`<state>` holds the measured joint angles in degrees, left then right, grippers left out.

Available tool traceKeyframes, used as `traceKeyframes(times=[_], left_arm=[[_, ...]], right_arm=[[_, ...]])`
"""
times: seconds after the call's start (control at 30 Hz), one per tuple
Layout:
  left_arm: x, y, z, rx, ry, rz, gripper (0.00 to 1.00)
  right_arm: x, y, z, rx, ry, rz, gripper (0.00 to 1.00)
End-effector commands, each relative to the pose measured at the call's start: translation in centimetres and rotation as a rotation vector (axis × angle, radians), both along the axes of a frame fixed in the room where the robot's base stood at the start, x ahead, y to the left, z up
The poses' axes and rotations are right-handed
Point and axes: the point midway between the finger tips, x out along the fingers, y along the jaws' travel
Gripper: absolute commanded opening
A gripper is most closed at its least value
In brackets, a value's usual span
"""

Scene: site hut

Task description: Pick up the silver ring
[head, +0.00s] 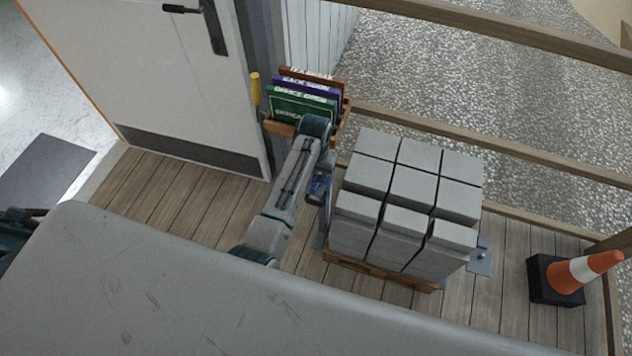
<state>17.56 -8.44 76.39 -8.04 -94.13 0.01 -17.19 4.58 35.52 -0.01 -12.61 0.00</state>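I cannot make out a silver ring anywhere in the head view.
The blocks stand on a wooden pallet (385,273). Wooden rails (490,145) run behind. Plank floor is clear at left.

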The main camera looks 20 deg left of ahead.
Motion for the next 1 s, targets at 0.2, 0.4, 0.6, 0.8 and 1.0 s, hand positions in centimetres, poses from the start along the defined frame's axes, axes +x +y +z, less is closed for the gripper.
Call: traceKeyframes(times=[0.2,0.4,0.6,0.8,1.0], left_arm=[[0.2,0.1,-1.7,0.001,0.002,0.0,0.4],[0.4,0.1,-4.5,0.001,0.001,0.0,0.4],[0.4,0.1,-5.5,0.001,-0.001,0.0,0.4],[0.4,0.1,-5.5,0.0,-0.001,0.001,0.32],[0.4,0.1,-5.5,0.0,-0.001,0.001,0.0]], right_arm=[[0.0,0.0,0.6,0.0,0.0,0.0,0.89],[0.0,0.0,1.0,0.0,0.0,0.0,0.89],[0.0,0.1,1.1,0.001,0.0,0.0,0.89],[0.0,0.1,1.0,0.001,0.0,0.0,0.89],[0.0,0.1,1.0,0.001,0.0,0.0,0.89]])
